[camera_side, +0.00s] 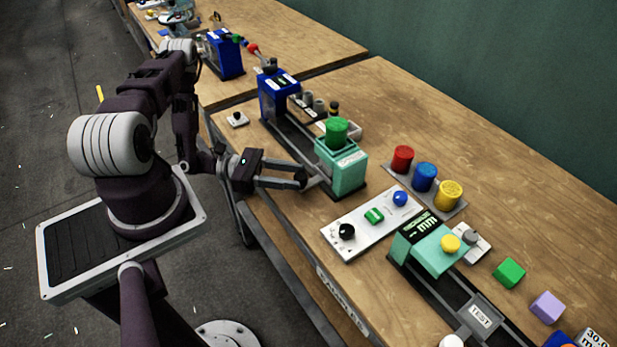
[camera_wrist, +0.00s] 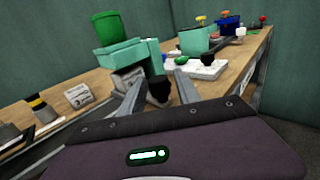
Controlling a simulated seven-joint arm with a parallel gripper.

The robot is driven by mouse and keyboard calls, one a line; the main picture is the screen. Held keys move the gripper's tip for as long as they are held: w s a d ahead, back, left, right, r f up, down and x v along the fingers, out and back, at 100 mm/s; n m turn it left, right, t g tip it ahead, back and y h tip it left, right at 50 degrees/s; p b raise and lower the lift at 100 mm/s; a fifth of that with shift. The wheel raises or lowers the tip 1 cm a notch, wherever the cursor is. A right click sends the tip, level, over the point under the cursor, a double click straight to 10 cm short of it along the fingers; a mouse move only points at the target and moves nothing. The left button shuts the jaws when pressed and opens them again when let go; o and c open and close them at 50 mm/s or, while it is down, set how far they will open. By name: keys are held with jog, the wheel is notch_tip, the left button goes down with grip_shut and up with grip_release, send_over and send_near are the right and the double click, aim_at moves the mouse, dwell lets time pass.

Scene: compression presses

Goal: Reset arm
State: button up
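My gripper (camera_side: 308,179) is low over the front edge of the bench, beside the teal block of the blue press (camera_side: 279,93). Its fingers are apart in the wrist view (camera_wrist: 160,78). A black knob (camera_wrist: 158,90) shows between the fingers there, with no clear contact; in the side view I cannot make it out behind the fingers. The teal press block (camera_side: 343,170) carries a green cylinder (camera_side: 337,131) on top, which also shows in the wrist view (camera_wrist: 109,26).
A white control panel (camera_side: 372,222) with black, green and blue controls lies right of my gripper. Red (camera_side: 402,158), blue (camera_side: 425,176) and yellow (camera_side: 449,195) cylinders stand on a tray behind it. A second teal press (camera_side: 430,248) is farther right.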

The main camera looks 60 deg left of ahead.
jog(key=shift+s+a, duration=0.45)
jog(key=shift+s, duration=0.05)
jog(key=d+r+m+g+h, duration=0.1)
jog(key=r+m+g, duration=0.1)
jog(key=r, duration=0.1)
jog(key=w+d+r+m+g+h, duration=0.1)
jog(key=r+m+g, duration=0.1)
jog(key=r+m, duration=0.1)
jog(key=r+m+g, duration=0.2)
jog(key=r, duration=0.1)
jog(key=shift+w+d+r+g+h, duration=0.3)
jog(key=shift+w+d+h, duration=0.05)
jog(key=shift+d+h, duration=0.05)
jog(key=s+d+r+m+y, duration=0.3)
jog(key=s+r+m+y, duration=0.4)
jog(key=r+m, duration=0.3)
jog(key=s+d+r+m+y, duration=0.4)
jog(key=s+r+m+y, duration=0.4)
jog(key=r+m, duration=0.2)
notch_tip(320, 180, up, 2)
jog(key=shift+r+g+y, duration=0.15)
jog(key=shift+g+y, duration=0.15)
